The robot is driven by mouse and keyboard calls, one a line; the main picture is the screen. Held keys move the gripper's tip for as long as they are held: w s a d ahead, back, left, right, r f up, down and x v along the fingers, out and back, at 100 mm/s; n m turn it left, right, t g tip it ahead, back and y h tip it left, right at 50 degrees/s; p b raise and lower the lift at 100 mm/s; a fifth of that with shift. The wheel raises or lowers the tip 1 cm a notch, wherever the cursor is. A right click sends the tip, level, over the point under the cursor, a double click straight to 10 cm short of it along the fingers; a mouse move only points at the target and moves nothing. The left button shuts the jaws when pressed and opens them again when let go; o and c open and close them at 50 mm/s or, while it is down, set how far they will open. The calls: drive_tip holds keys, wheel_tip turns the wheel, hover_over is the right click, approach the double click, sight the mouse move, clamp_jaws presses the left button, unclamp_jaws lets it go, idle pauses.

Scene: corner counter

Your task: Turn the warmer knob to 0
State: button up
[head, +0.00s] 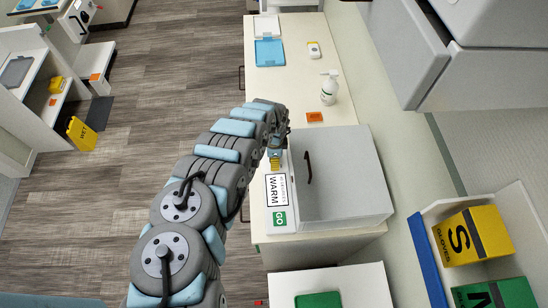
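The warmer (345,175) is a grey box on the corner counter, with a dark handle (308,168) on its top. A strip along its left side carries a white label reading "WARM" (275,190) and a green "GO" patch (279,218). My gripper (276,153) is at the far end of this strip, just beyond the label. A small yellow part (276,164) shows at the gripper's tip; I cannot tell whether it belongs to the knob or the gripper. The knob and its setting cannot be made out. The fingers are too small and covered to read.
Yellow "S" gloves box (472,236) stands at lower right. Grey cabinet (480,50) overhangs upper right.

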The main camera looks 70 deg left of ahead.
clamp_jaws()
drive_tip(key=n, duration=0.3)
drive_tip(key=shift+w+n, duration=0.15)
drive_tip(key=shift+n, duration=0.25)
drive_tip(key=n+b, duration=0.1)
drive_tip(key=n, duration=0.3)
drive_tip(key=shift+f+n, duration=0.1)
drive_tip(key=shift+n, duration=0.2)
drive_tip(key=n+b, duration=0.2)
drive_tip(key=n, duration=0.3)
drive_tip(key=shift+n+b, duration=0.8)
drive_tip(key=shift+n, duration=1.4)
